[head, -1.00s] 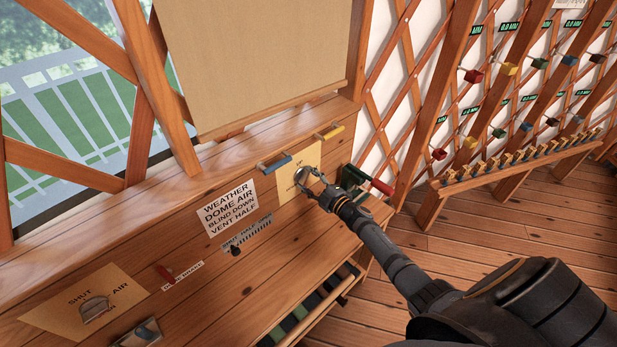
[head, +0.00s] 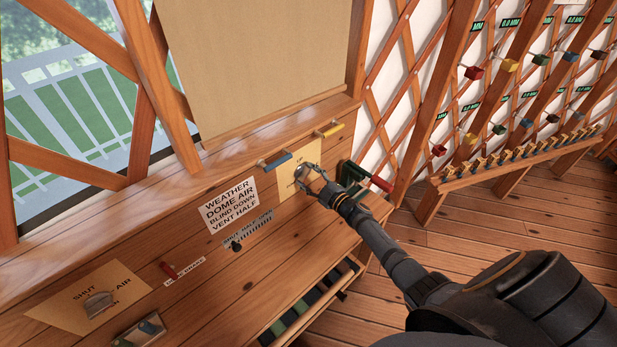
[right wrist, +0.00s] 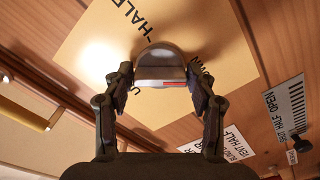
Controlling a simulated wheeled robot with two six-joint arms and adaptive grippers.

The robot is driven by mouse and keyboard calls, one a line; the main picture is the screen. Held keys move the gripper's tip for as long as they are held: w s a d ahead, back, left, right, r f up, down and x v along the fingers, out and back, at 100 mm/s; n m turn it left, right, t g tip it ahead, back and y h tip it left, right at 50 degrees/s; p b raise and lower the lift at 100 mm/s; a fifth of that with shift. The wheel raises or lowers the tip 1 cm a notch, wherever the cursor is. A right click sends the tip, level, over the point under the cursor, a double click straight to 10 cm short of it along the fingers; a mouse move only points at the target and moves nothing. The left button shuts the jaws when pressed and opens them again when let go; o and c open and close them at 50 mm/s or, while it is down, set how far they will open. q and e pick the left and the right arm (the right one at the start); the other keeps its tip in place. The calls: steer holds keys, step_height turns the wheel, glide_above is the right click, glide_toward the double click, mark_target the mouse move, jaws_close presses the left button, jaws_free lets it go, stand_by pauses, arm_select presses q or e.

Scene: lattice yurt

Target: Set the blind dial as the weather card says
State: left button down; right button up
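The blind dial is a metallic knob (right wrist: 160,66) with a red mark on its right half, on a yellow plate (head: 288,187). In the right wrist view the plate reads HALF above the knob; a partly hidden word ending like DOWN lies at its right, near the red mark. My right gripper (head: 305,178) has a finger on each side of the knob, seemingly touching it. In the head view the gripper hides most of the knob. The white weather card (head: 229,206) reads WEATHER, DOME AIR, BLIND DOWN, VENT HALF. My left gripper is not in view.
A dome dial (head: 98,303) on a yellow plate, a red lever (head: 168,268) and a black slider (head: 236,246) share the sloped panel. Blue (head: 276,162) and yellow (head: 330,131) handles sit above the blind plate. A red-handled crank (head: 378,182) stands close right of my gripper.

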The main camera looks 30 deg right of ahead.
steer(key=shift+o, duration=1.4)
steer(key=v, duration=1.2)
